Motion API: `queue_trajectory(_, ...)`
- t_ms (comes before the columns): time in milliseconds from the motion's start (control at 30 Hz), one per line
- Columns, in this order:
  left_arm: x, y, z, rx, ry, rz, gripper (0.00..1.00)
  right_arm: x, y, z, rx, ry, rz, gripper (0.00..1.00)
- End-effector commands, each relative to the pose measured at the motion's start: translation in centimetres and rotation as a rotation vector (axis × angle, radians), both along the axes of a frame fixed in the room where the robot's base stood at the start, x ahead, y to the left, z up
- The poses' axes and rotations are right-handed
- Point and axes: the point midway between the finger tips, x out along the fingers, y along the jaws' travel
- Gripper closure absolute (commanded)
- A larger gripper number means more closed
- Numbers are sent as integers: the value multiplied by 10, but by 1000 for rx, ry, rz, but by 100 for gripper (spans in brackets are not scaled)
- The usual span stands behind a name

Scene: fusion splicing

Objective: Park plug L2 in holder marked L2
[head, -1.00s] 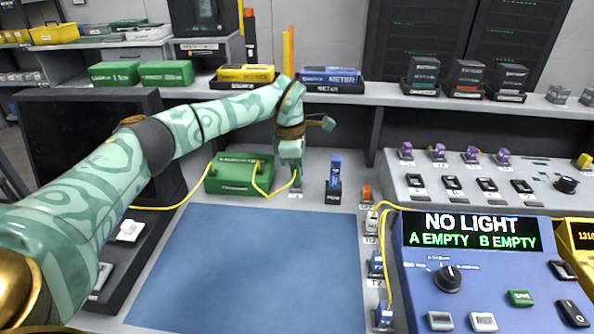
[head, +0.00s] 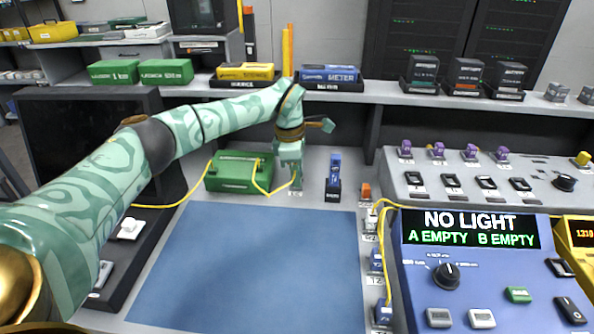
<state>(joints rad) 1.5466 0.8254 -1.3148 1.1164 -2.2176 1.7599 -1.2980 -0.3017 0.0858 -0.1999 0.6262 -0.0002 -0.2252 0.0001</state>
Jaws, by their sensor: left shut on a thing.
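My left gripper (head: 292,172) points down beside the right end of the green box (head: 228,181) at the back of the bench. It is shut on a plug at the end of a yellow cable (head: 263,188); the fingers mostly hide the plug, and its mark cannot be read. A small label plate lies just below the fingertips; whether the plug is seated in a holder there cannot be told. My right gripper is not in view.
A blue mat (head: 250,265) lies clear in front. A blue upright item in a black stand (head: 333,180) is close to the right of the gripper. A column of plugs and holders (head: 376,260) stands beside the console (head: 460,275), which reads NO LIGHT, A EMPTY, B EMPTY.

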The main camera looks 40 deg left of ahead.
Motion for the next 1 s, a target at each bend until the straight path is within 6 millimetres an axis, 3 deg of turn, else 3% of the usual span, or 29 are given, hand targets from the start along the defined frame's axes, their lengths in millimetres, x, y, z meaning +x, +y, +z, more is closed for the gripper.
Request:
queue_trajectory(67,0,0,0,0,0,0,97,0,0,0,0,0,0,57)
queue_trajectory(100,0,0,0,0,0,0,67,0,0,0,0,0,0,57)
queue_trajectory(167,0,0,0,0,0,0,50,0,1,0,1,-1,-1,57)
queue_trajectory(467,0,0,0,0,0,0,50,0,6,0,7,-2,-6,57)
queue_trajectory(567,0,1,10,0,-2,1,50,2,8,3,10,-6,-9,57)
queue_trajectory(1000,-7,12,124,1,-7,2,50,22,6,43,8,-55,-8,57)
